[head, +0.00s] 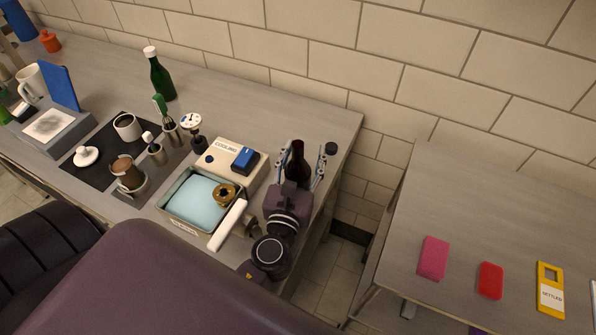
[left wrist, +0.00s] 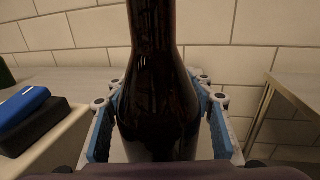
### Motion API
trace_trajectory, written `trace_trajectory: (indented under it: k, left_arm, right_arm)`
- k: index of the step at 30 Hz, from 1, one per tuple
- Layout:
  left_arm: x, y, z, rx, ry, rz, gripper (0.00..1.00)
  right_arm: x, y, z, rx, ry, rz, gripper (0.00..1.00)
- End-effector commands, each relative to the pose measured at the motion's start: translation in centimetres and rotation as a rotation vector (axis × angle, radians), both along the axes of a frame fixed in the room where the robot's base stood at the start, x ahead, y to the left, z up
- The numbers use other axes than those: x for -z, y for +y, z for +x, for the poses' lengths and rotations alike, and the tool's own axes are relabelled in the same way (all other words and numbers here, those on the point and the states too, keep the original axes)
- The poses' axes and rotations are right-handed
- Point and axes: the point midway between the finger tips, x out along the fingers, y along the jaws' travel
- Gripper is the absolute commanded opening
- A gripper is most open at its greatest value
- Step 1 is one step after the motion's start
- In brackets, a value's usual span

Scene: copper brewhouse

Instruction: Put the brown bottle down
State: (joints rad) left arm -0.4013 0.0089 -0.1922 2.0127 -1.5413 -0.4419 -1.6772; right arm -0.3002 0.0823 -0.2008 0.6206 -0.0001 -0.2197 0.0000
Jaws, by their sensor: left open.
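The brown bottle (head: 297,165) is upright at the right end of the long grey table (head: 290,115), between the fingers of my left gripper (head: 304,172). In the left wrist view the dark bottle (left wrist: 160,95) fills the middle. The open fingers (left wrist: 162,125) stand on both sides of it, with gaps between the blue pads and the glass. The bottle's base is hidden behind the gripper, so its contact with the table does not show.
Left of the bottle are a cream box labelled COOLING (head: 222,158) with a blue block (head: 245,158), and a tray (head: 168,206) with a blue inside. A small black disc (head: 331,148) lies just right of it. A green bottle (head: 161,80) stands farther back. A gap separates the right-hand table (head: 440,200).

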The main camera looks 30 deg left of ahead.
Motion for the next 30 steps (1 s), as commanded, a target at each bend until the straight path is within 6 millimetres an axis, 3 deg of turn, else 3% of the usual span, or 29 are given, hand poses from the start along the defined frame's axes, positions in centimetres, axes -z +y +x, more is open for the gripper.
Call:
trace_trajectory:
  k: [9,15,21,30]
  left_arm:
    - [0.7,-1.7,-6.3,0.002,0.006,-0.002,0.48]
    - [0.6,-2.5,-9.4,0.001,0.004,0.001,0.48]
    - [0.2,-2.9,-10.9,0.0,0.002,-0.001,0.48]
    - [0.1,-2.9,-11.0,0.0,0.001,0.0,0.48]
  right_arm:
    - [2.6,0.1,0.1,0.001,-0.002,0.001,0.4]
    - [3.8,0.3,0.1,0.002,-0.001,0.004,0.4]
    - [4.1,0.4,0.1,0.003,-0.001,0.005,0.4]
    - [4.1,0.4,0.1,0.003,0.0,0.004,0.4]
